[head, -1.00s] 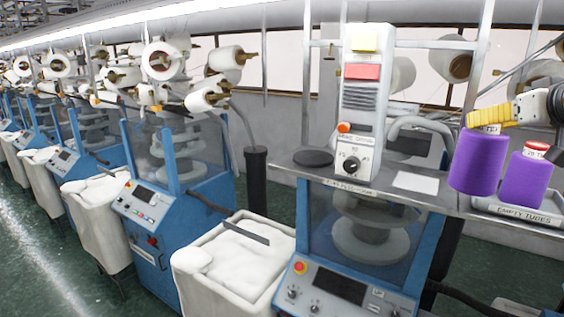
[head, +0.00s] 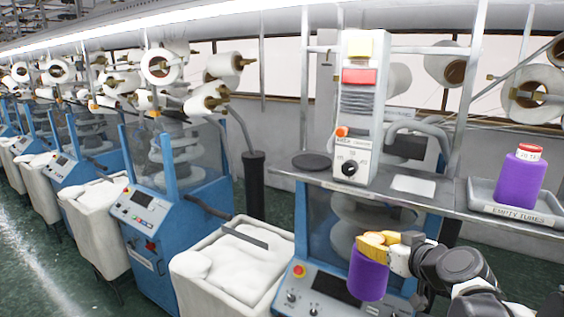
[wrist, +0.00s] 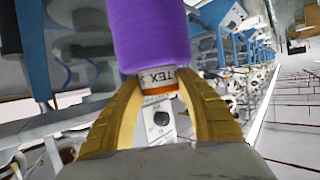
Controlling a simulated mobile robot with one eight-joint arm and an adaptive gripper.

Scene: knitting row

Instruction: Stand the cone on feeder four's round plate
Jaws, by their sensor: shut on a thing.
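My gripper (head: 378,241) has yellow fingers and is shut on a purple cone (head: 369,275), gripping its top end. The cone hangs roughly upright in front of the shelf, over the blue machine's panel. In the wrist view, the gripper (wrist: 160,88) closes around the cone's lettered collar, and the purple yarn (wrist: 150,35) extends beyond it. A dark round plate (head: 311,161) lies empty on the shelf, left of the white control box; I cannot read which feeder it belongs to. It is up and left of the held cone, apart from it.
A second purple cone (head: 521,178) with a red top stands in the grey tray (head: 482,192) marked EMPTY TUBES. The control box (head: 357,110) rises beside the plate. A white card (head: 414,186) lies on the shelf (head: 385,192). A black post (head: 254,185) stands left.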

